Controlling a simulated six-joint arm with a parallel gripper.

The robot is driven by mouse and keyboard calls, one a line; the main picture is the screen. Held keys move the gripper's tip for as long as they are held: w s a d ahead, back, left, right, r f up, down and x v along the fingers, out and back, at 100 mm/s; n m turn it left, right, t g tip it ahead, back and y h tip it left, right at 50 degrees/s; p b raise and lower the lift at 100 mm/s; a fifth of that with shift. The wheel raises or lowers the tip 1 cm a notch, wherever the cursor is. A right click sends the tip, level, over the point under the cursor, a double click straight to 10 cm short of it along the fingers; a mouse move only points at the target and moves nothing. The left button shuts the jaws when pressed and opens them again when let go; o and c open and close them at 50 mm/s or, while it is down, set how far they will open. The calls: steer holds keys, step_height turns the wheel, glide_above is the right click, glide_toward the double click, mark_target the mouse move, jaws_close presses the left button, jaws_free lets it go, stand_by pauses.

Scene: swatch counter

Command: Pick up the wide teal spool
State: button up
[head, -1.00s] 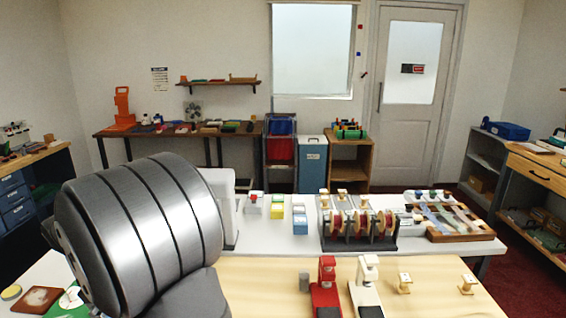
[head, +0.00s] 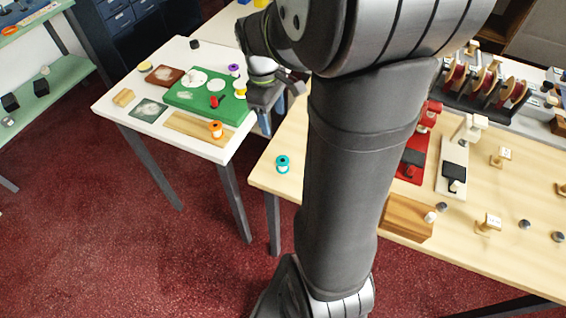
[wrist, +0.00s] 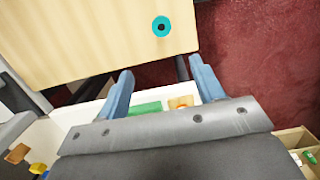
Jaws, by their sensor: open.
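In the wrist view the teal spool (wrist: 161,27) shows end-on as a teal ring with a dark centre, near the table's corner. My gripper (head: 273,112) has blue fingers and hangs behind and above the spool in the head view, over the gap between two tables. In the wrist view my gripper (wrist: 161,68) is open and empty, and the spool lies beyond its fingertips, apart from them.
The white side table (head: 112,108) holds a green board (head: 190,104), an orange spool (head: 216,129) and a purple spool (head: 234,69). On the wood table (head: 340,200), partly behind my arm, are a wooden block (head: 407,218), a red stand (head: 415,160) and a white stand (head: 455,170).

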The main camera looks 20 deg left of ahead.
glide_toward(283, 160)
step_height(283, 160, down, 6)
steer(key=shift+w+r, duration=0.15)
steer(key=shift+r, duration=0.1)
steer(key=f, duration=0.2)
steer(key=d+f, duration=0.1)
steer(key=f, duration=0.1)
steer(key=shift+s, duration=0.25)
steer(key=shift+f, duration=0.5)
steer(key=c, duration=1.1)
steer(key=shift+o, duration=0.2)
steer(key=shift+r, duration=0.2)
